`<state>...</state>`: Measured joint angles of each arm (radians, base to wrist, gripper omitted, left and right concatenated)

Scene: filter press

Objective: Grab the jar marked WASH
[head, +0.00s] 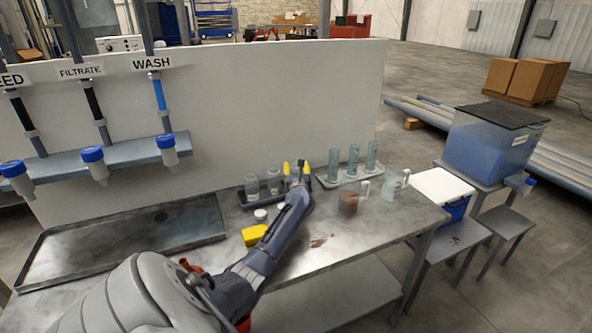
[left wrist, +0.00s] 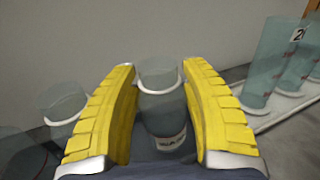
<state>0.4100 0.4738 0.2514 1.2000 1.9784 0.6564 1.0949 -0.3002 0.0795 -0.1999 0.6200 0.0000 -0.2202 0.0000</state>
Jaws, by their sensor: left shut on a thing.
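My left gripper (head: 294,168), with yellow fingers, reaches over the dark jar rack (head: 240,199) at the back of the steel table. In the left wrist view it is shut on a clear jar (left wrist: 160,105) that stands upright between the fingers. This jar carries a white label low on its side, too blurred to read surely. In the head view the gripper mostly hides it. Two other clear jars, one at the left (head: 251,183) and one beside it (head: 273,180), stand in the rack left of the gripper.
A rack of tall glass cylinders (head: 353,163) stands close to the right. Further right are a beaker with brown contents (head: 348,203) and a clear jug (head: 391,185). White caps (head: 260,214) and a yellow item (head: 254,235) lie in front. A white panel (head: 270,100) rises behind.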

